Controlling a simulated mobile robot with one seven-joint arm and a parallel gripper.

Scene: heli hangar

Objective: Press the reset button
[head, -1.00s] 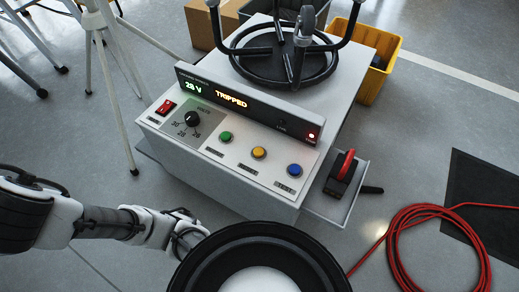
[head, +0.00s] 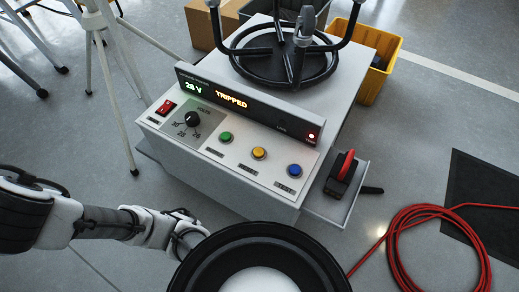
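A white power unit (head: 236,184) stands on the floor with a sloped control panel. Its display (head: 233,101) reads "28 V" in green and "TRIPPED" in orange, and a small red light (head: 311,136) glows at its right end. Below are a red rocker switch (head: 166,108), a black rotary knob (head: 193,119), and green (head: 226,138), yellow (head: 259,153) and blue (head: 294,170) buttons. My arm comes in from the lower left, in front of the unit. My gripper's fingers do not show.
A red-handled plug (head: 346,166) sits on a side tray at the unit's right. A coiled red cable (head: 432,250) lies on the floor at right. A yellow bin (head: 377,75) and a cardboard box (head: 205,24) stand behind. A white tripod (head: 106,60) stands at left.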

